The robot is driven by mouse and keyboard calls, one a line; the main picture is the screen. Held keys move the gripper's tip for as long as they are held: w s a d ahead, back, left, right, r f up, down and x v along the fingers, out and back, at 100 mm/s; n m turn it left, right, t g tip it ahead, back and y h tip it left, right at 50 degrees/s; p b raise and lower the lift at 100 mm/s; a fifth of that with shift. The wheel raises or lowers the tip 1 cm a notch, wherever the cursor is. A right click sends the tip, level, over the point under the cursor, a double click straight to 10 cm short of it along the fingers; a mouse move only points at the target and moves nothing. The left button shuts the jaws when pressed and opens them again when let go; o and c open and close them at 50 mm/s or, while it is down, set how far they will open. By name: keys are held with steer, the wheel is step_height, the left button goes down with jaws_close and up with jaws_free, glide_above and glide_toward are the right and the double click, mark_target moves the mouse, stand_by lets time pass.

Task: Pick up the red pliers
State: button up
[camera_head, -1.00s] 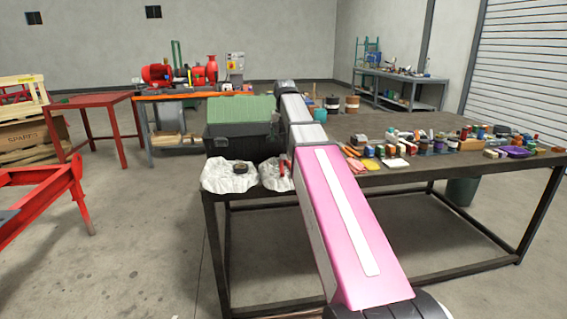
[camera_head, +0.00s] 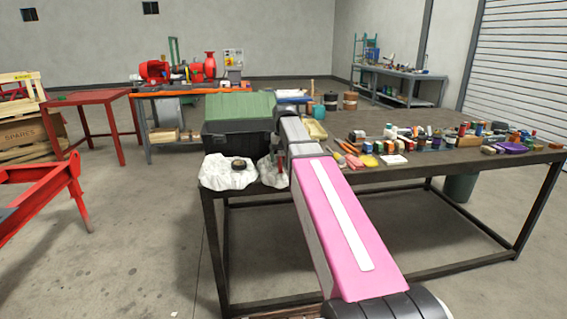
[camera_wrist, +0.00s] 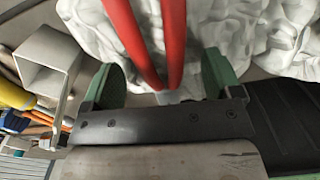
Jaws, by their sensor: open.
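The red pliers (camera_wrist: 174,38) show in the wrist view as two long red handles. They run down from the top edge and come close together between my gripper's fingers. My gripper (camera_wrist: 160,80) is open, with one green-padded finger on each side of the handles and a gap on both sides. In the head view my arm hides most of the spot, and I cannot make out the pliers there.
White crumpled cloth (camera_head: 226,173) lies on the dark table (camera_head: 420,178), beside a black case with a green lid (camera_head: 240,107). A grey square tube (camera_wrist: 47,62) stands close left of my gripper. Many small items crowd the table's right side.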

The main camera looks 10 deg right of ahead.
steer(key=shift+f, duration=0.3)
steer(key=c, duration=0.9)
steer(key=shift+r, duration=0.1)
